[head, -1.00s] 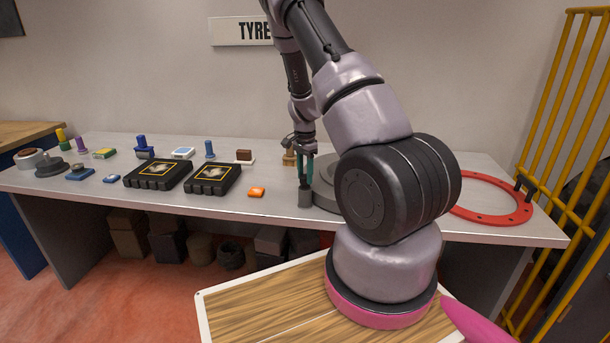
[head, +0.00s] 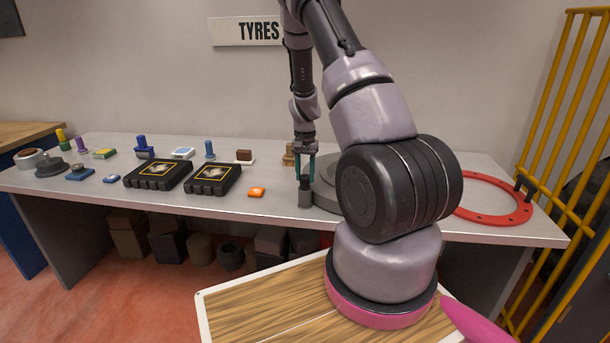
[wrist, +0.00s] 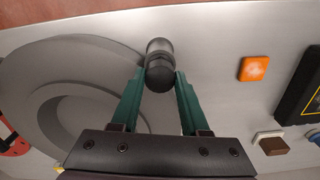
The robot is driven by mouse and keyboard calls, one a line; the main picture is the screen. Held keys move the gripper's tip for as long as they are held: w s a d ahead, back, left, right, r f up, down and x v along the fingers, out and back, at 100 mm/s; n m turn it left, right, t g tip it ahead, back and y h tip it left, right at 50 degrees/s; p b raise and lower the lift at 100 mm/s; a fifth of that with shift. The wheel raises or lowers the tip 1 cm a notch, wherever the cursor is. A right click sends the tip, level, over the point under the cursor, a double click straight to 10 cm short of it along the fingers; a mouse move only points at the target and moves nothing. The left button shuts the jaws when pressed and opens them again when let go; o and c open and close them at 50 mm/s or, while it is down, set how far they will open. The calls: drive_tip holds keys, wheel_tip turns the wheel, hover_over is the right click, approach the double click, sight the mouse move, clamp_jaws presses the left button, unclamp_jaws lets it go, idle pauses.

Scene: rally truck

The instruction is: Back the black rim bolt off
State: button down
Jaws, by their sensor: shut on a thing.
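The black bolt (wrist: 160,72) is a dark rounded piece between my fingertips in the wrist view. It stands upright in a short grey cylindrical post (head: 305,198) on the bench. My gripper (head: 306,178) points down over the post, its green fingers shut on the bolt from both sides. The grey round rim (head: 328,196) lies beside the post; it also shows at left in the wrist view (wrist: 55,60). My arm hides much of the rim in the head view. Whether the bolt is still threaded in the post cannot be told.
The grey bench (head: 290,215) holds an orange block (head: 256,192), two black cases (head: 158,174) and several small coloured parts to the left. A red ring (head: 495,215) with dark pegs lies at the right end. A yellow rail (head: 560,120) stands at far right.

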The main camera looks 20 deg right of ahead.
sight(305, 176)
idle(0.3)
drive_tip(key=shift+c, duration=2)
unclamp_jaws()
wheel_tip(305, 176, up, 11)
drive_tip(key=shift+f, duration=0.15)
